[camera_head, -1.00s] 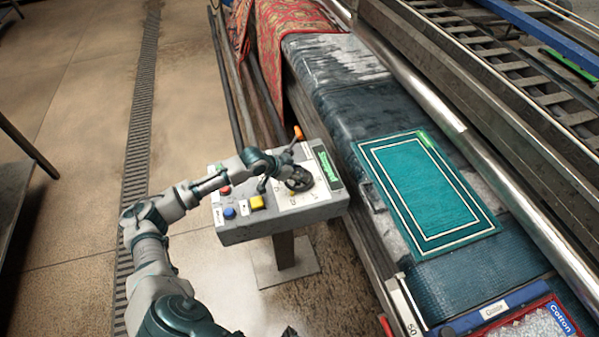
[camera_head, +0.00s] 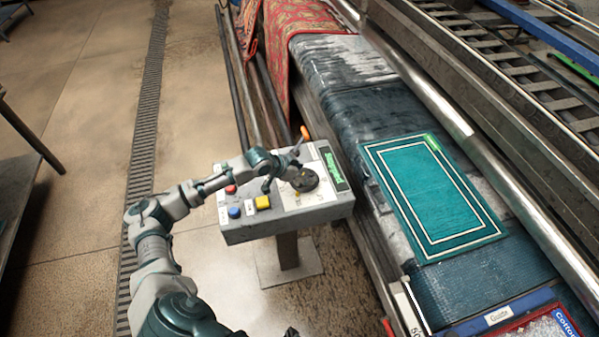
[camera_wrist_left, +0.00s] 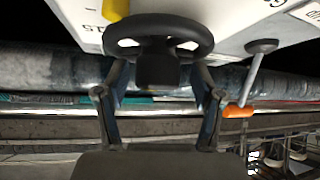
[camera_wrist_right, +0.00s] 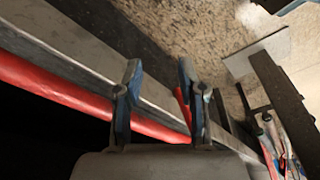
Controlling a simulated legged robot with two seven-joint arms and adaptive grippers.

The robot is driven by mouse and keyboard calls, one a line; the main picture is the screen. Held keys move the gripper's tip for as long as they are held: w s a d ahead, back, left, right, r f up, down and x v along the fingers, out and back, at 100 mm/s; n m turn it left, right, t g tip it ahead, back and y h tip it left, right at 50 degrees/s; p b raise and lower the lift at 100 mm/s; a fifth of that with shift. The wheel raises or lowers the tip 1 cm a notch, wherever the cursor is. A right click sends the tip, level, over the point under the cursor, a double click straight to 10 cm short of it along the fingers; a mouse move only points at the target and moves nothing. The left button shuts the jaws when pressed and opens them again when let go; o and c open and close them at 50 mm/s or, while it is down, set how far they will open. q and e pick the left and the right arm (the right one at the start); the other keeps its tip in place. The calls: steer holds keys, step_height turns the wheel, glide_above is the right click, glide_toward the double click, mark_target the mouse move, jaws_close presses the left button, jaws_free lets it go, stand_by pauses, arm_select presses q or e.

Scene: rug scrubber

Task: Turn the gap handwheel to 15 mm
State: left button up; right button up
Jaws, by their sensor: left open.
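The dark gap handwheel (camera_head: 303,180) lies on top of the grey control console (camera_head: 275,232), near its green display (camera_head: 334,168), whose text I cannot read. My left gripper (camera_head: 281,173) is open just left of the handwheel in the head view. In the left wrist view the handwheel (camera_wrist_left: 146,22) is straight ahead, and the fingers of my left gripper (camera_wrist_left: 160,80) stand apart on either side of its hub. I cannot tell whether they touch it. My right gripper (camera_wrist_right: 158,75) is open and empty in the right wrist view, away from the console.
An orange-tipped lever (camera_head: 305,133) rises behind the handwheel; it also shows in the left wrist view (camera_wrist_left: 238,111). Red, blue and yellow buttons (camera_head: 263,202) are at the console's left. A teal rug (camera_head: 425,195) lies on the machine bed to the right. Floor to the left is open.

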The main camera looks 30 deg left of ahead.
arm_select(q)
steer(key=v, duration=1.1)
steer(key=shift+s+a+r, duration=0.15)
steer(key=shift+s+r, duration=0.05)
steer(key=shift+s, duration=0.15)
